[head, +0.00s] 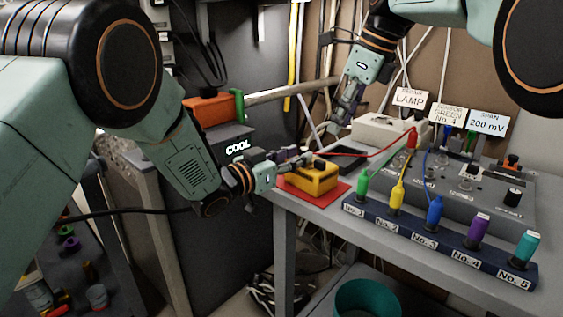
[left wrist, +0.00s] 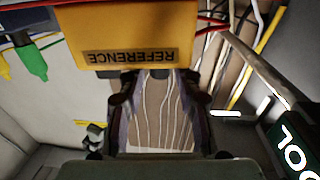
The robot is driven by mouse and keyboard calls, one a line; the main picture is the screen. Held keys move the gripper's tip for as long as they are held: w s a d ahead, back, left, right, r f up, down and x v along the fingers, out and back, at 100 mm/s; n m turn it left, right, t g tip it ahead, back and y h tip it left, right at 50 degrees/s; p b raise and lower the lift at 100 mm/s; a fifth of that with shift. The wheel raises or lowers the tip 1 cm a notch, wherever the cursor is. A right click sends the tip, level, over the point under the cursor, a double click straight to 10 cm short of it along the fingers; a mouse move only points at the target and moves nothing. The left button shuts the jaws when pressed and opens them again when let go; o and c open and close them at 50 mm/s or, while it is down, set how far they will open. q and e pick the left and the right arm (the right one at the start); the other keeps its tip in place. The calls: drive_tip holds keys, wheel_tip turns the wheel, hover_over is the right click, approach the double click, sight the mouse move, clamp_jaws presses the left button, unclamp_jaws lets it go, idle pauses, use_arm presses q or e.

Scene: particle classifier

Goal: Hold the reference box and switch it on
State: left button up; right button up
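The yellow reference box (head: 312,180) sits on a red mat at the near left corner of the bench. In the left wrist view the box (left wrist: 130,25) fills the top, its REFERENCE label upside down. My left gripper (head: 303,160) is beside the box at its upper left edge. Its fingers (left wrist: 158,105) stand apart with a clear gap between them, close to the box's label-side edge; whether they touch it is unclear. My right gripper (head: 335,122) points down behind the box, above the bench; its finger opening is too small to tell. No switch is discernible on the box.
A rack (head: 440,240) of coloured plugs, numbered No. 1 to No. 5, lines the bench's front edge. Behind it are a grey panel (head: 490,195) and a pale LAMP unit (head: 385,131). Red and blue wires cross the bench. A teal bin (head: 367,300) stands below.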

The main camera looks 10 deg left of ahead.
use_arm(q)
drive_tip(key=shift+x, duration=0.8)
clamp_jaws()
idle(0.4)
idle(0.9)
